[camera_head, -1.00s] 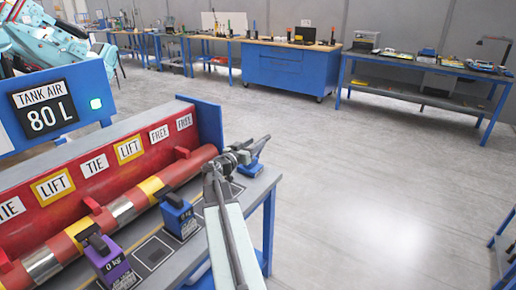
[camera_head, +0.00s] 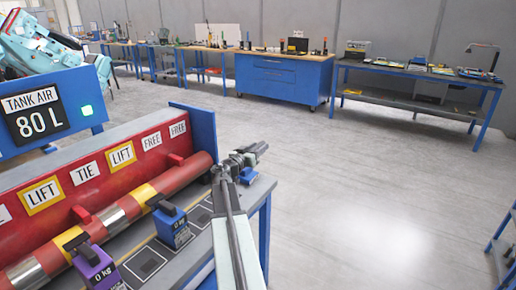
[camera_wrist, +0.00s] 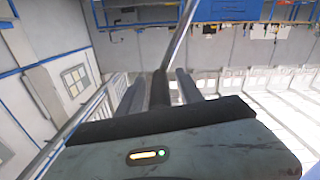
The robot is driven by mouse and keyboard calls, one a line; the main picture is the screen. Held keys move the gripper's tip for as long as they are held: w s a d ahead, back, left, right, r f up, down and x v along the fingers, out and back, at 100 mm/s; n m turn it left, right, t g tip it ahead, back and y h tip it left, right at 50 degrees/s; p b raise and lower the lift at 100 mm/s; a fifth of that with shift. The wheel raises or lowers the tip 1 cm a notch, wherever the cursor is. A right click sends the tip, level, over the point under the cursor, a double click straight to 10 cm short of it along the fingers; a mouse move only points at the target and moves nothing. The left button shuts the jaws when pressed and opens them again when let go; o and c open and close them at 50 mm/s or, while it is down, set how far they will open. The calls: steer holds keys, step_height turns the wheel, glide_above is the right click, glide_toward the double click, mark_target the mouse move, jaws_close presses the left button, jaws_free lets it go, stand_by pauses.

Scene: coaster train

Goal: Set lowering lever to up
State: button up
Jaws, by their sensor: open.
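I cannot make out a lowering lever in either view.
A red panel (camera_head: 60,215) labelled TIE, LIFT and FREE stands behind a banded red pipe (camera_head: 190,172). Purple (camera_head: 97,266) and blue (camera_head: 172,226) 0 kg blocks sit before it. A sign (camera_head: 35,118) reads TANK AIR 80 L. Open floor (camera_head: 370,190) lies right.

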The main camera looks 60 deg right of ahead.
jaws_close()
stand_by(1.4)
